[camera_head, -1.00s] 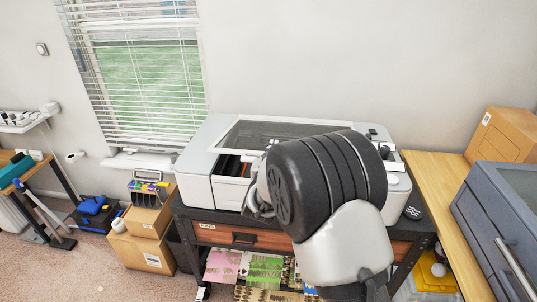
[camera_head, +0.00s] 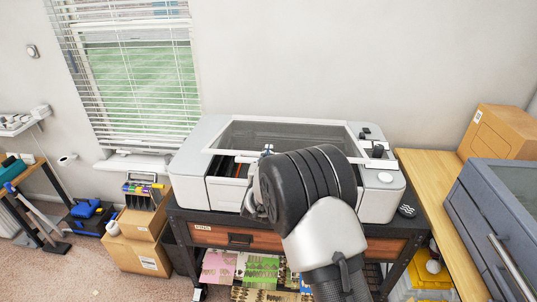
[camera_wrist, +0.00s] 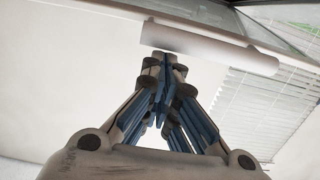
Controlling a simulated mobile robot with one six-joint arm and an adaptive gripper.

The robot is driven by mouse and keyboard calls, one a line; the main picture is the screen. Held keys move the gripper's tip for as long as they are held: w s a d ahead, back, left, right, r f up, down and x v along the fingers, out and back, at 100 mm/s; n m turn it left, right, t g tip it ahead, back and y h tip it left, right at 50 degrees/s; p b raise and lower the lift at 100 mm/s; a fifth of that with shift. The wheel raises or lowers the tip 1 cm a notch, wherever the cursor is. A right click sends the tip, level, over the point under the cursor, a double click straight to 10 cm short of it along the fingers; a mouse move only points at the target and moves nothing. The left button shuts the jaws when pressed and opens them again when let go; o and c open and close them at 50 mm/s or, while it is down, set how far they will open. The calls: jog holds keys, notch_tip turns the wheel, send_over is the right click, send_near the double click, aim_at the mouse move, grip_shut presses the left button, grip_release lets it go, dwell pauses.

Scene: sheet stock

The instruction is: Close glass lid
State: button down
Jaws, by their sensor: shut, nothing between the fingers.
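The glass lid (camera_head: 285,133) is a dark pane in a light frame on top of a white machine (camera_head: 225,193). It looks raised at the front, with a dark gap and inner parts showing below its front edge. My gripper (camera_head: 268,150) is at this front edge, largely hidden behind my dark wrist. In the wrist view, my gripper (camera_wrist: 165,59) is shut with nothing between its fingers. Its tips are close below a pale rounded bar (camera_wrist: 215,48), apparently the lid's edge; I cannot tell whether they touch. Glass shows at the upper right there.
The machine stands on a dark-framed bench with a wooden drawer (camera_head: 215,236). A wooden table (camera_head: 440,200) with a cardboard box (camera_head: 500,133) and a grey glass-topped unit (camera_head: 490,225) is at right. Stacked boxes (camera_head: 140,255) stand at left. The wall behind is bare beside the window.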

notch_tip(320, 180, down, 12)
jog(key=s+b, duration=0.2)
jog(key=b, duration=0.7)
jog(key=s+d+r+g+y, duration=0.1)
jog(key=s+d+r+g, duration=0.2)
jog(key=s+r, duration=0.5)
jog(key=s+d+r+g+y, duration=0.2)
jog(key=s+d+r+g, duration=0.15)
jog(key=s, duration=0.85)
jog(key=s+d+g+h+b, duration=0.1)
jog(key=s+d+g, duration=0.2)
jog(key=s, duration=1.1)
jog(key=s+d+f+g+h, duration=0.1)
jog(key=s+d+g, duration=0.2)
jog(key=s+d, duration=0.5)
jog(key=s, duration=0.7)
jog(key=shift+s+d+b, duration=0.15)
jog(key=shift+d+b, duration=0.2)
jog(key=shift+b, duration=0.05)
